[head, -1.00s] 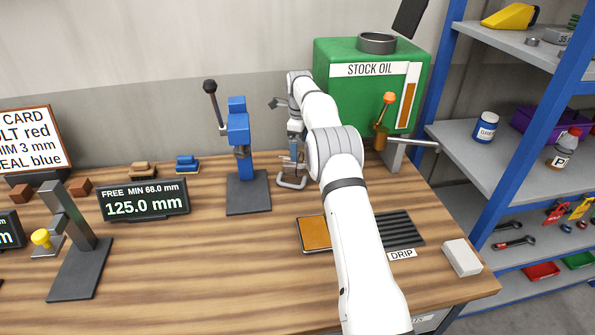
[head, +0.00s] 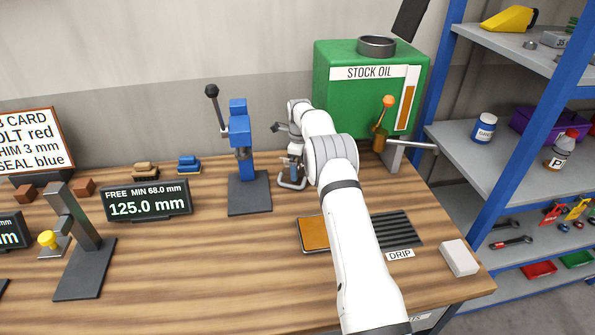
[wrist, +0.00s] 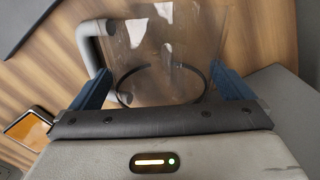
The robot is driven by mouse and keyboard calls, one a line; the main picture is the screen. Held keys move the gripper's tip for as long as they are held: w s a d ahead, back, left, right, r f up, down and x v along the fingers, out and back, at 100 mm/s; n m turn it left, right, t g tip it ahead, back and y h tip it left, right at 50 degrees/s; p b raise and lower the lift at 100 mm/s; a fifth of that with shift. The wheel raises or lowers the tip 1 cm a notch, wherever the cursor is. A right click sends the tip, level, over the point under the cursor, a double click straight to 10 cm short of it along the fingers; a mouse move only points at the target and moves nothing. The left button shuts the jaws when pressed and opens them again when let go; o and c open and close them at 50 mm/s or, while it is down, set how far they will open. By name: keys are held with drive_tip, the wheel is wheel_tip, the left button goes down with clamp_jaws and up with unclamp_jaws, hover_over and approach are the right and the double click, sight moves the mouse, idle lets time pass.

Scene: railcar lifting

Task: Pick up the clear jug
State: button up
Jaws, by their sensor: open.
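The clear jug (wrist: 190,40) is see-through with a grey handle (wrist: 88,45) on its left in the wrist view. A dark ring shows across its lower part there. My gripper (wrist: 162,88) is open, with its blue fingers on either side of the jug. I cannot tell whether they touch it. In the head view my gripper (head: 294,150) is low over the bench, just right of the blue press. The jug is mostly hidden there behind my arm and gripper, with only its pale handle (head: 291,185) plain near the bench top.
The blue press (head: 238,150) stands close to the left. The green stock oil tank (head: 340,98) with its orange-knobbed tap (head: 381,135) is behind on the right. A drip grate (head: 399,228) and an orange-topped tray (head: 313,233) lie nearer. Bare bench lies in front.

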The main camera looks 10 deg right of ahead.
drive_tip(key=shift+f, duration=0.25)
drive_tip(key=shift+c, duration=0.4)
drive_tip(key=c, duration=1.1)
drive_tip(key=shift+o, duration=0.2)
drive_tip(key=shift+r, duration=0.1)
